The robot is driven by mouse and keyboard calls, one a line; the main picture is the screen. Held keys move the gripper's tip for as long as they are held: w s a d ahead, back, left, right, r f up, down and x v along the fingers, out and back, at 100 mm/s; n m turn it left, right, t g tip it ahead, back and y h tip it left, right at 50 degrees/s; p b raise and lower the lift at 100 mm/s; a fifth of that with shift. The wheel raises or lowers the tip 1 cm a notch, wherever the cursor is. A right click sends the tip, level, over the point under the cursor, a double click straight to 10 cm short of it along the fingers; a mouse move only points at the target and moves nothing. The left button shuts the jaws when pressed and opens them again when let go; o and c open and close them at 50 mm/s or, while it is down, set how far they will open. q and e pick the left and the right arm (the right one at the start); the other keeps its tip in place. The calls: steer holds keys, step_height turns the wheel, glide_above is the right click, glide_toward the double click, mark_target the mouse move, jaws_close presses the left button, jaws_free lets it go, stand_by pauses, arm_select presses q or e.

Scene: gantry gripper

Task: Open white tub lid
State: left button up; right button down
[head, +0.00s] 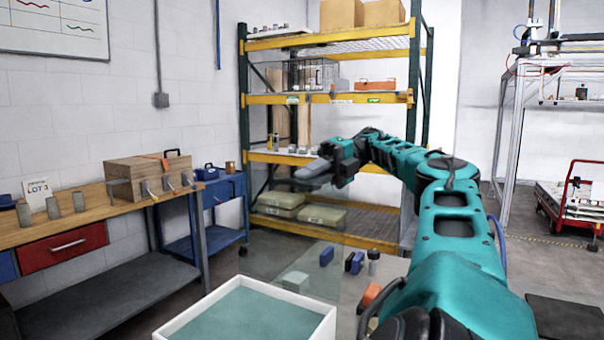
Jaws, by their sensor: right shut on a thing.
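The white tub (325,326) is at the bottom of the view, cut off by the lower edge. Its white rim frames a flat teal inside. A clear, see-through panel, which looks like the tub's lid (305,242), stands steeply raised behind the tub. Its outline is faint, and I cannot tell whether its lower edge touches the rim. My right gripper (310,174) is beyond the tub, at the panel's upper part, and is shut on it. The gripper partly hides the grip point. My left gripper is not in view.
Small blue, dark and orange items (326,256) lie on a surface right of the tub. A yellow shelf rack (405,98) stands behind my right arm. A wooden workbench (95,210) with a wooden box (130,173) is on the left. A red cart (572,200) is far right.

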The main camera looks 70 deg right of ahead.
step_height(320, 180, down, 2)
steer(key=shift+a+f+g, duration=0.1)
steer(key=shift+a+g, duration=0.05)
steer(key=shift+g, duration=0.15)
steer(key=c, duration=1.2)
jaws_free()
steer(key=shift+o, duration=0.4)
steer(key=shift+w, duration=0.15)
steer(key=shift+d+r, duration=0.2)
steer(key=shift+r, duration=0.1)
